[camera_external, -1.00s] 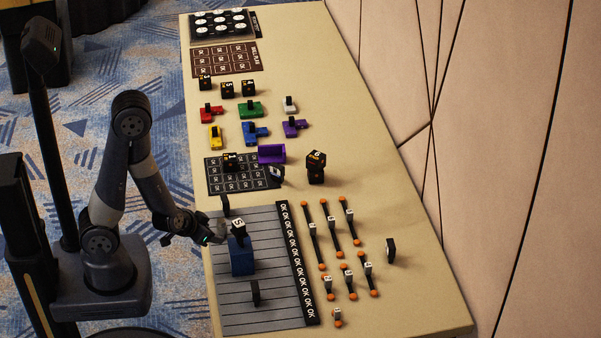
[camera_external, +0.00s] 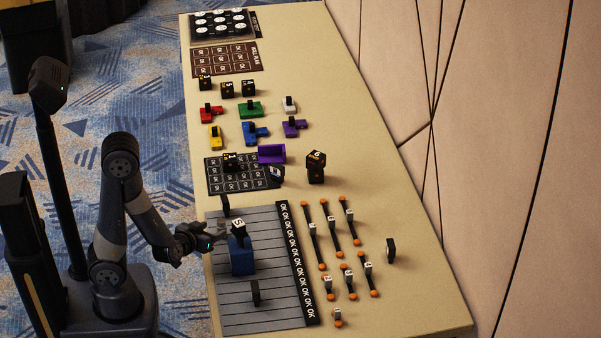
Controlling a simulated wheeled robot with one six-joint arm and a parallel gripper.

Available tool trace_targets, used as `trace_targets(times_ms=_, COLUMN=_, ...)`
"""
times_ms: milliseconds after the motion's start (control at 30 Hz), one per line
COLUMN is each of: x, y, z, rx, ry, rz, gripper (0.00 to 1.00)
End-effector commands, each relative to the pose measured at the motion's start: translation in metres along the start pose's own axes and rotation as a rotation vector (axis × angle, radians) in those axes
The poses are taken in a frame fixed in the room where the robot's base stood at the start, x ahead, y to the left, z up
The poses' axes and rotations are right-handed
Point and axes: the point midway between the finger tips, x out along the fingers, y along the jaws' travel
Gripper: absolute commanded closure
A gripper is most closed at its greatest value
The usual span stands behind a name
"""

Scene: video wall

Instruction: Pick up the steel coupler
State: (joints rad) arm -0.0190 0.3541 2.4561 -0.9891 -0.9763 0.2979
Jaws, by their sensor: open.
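I cannot tell for sure which thing is the steel coupler. Small dark pieces stand on the table: one (camera_external: 390,250) alone at the right, one (camera_external: 225,205) at the top left of the striped grey mat (camera_external: 270,315), and one (camera_external: 256,292) lower on that mat. A dark piece with a pale face (camera_external: 276,174) lies tilted by the grid mat's right edge. My gripper (camera_external: 207,240) is open and appears empty at the table's left edge, left of a blue block (camera_external: 242,260) topped by a black, white-marked piece (camera_external: 239,228). Its fingertips are small and dark here.
Several orange-ended rods (camera_external: 333,235) lie right of the striped mat. Stacked black cubes (camera_external: 316,168), a purple holder (camera_external: 271,154) and coloured blocks (camera_external: 250,109) stand farther up the table. The table's right strip (camera_external: 420,290) is mostly clear.

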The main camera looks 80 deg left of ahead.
Motion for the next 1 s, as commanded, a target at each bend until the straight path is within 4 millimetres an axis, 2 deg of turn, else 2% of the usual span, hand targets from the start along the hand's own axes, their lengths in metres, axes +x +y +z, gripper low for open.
trace_targets(times_ms=100, x=0.015, y=0.000, z=0.002, rx=-0.001, ry=-0.002, rz=-0.003, gripper=0.47)
trace_targets(times_ms=367, x=0.029, y=0.001, z=0.001, rx=0.001, ry=-0.001, rz=0.000, gripper=0.47)
trace_targets(times_ms=600, x=0.064, y=0.004, z=0.001, rx=-0.001, ry=-0.001, rz=-0.002, gripper=0.47)
trace_targets(times_ms=700, x=0.073, y=0.004, z=0.001, rx=0.000, ry=-0.002, rz=0.000, gripper=0.47)
trace_targets(times_ms=1000, x=0.076, y=0.005, z=0.000, rx=0.001, ry=-0.001, rz=0.002, gripper=0.48)
